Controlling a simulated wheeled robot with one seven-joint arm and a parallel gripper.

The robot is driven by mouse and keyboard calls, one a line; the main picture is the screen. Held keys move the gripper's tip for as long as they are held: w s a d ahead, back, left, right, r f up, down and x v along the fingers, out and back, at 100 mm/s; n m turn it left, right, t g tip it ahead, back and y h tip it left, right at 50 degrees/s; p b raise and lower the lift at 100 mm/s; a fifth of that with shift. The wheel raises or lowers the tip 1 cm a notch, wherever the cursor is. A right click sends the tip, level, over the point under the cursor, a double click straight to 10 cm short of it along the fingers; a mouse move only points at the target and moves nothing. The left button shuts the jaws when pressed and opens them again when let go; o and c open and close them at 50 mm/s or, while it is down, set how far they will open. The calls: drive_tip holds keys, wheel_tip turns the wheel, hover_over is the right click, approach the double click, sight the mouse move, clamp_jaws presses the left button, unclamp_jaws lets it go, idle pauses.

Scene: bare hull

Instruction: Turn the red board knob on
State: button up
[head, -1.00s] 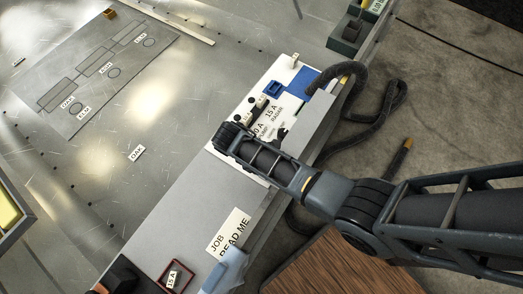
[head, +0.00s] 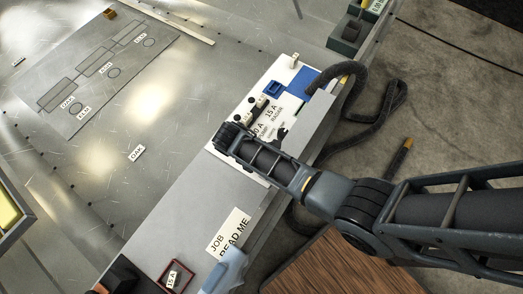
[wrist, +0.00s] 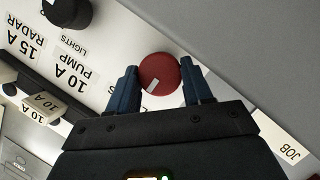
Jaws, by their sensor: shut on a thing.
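The red board knob (wrist: 160,73) is a round red dial with a white pointer mark, on the white board (head: 297,66). In the wrist view its pointer is toward the lower left, toward the gripper. My gripper (wrist: 161,80) has one dark blue finger on each side of the knob and is shut on it. In the head view my arm's end (head: 230,136) covers the knob, so it is hidden there. Lettering beside the knob is mostly covered by the left finger.
A black knob (wrist: 67,12) labelled LIGHTS sits beside the red one. Breakers labelled 10 A (wrist: 43,101) line the board. A JOB READ ME card (head: 229,233) and a red-framed 15 A piece (head: 173,277) lie on the grey ledge. A dark hose (head: 372,110) runs behind the board.

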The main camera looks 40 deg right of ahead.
drive_tip(key=m+g, duration=0.1)
drive_tip(key=m, duration=0.2)
drive_tip(key=shift+w+m+y, duration=0.1)
drive_tip(key=shift+m+y, duration=0.2)
drive_tip(key=shift+y, duration=0.1)
drive_tip(key=m, duration=0.2)
drive_tip(key=m+g+y, duration=0.1)
drive_tip(key=m, duration=0.1)
drive_tip(key=shift+w+d+m, duration=0.1)
drive_tip(key=shift+d+m, duration=0.05)
drive_tip(key=shift+m, duration=0.15)
drive_tip(key=m+y, duration=0.1)
drive_tip(key=m, duration=0.1)
drive_tip(key=m+y, duration=0.1)
drive_tip(key=m, duration=0.1)
drive_tip(key=shift+d+g+p, duration=0.15)
drive_tip(key=shift+g+p, duration=0.15)
drive_tip(key=shift+p, duration=0.1)
drive_tip(key=shift+d+m+y+p, duration=0.1)
drive_tip(key=shift+m+y+p, duration=0.55)
drive_tip(key=shift+m, duration=1.55)
drive_tip(key=shift+y, duration=0.35)
drive_tip(key=o, duration=1)
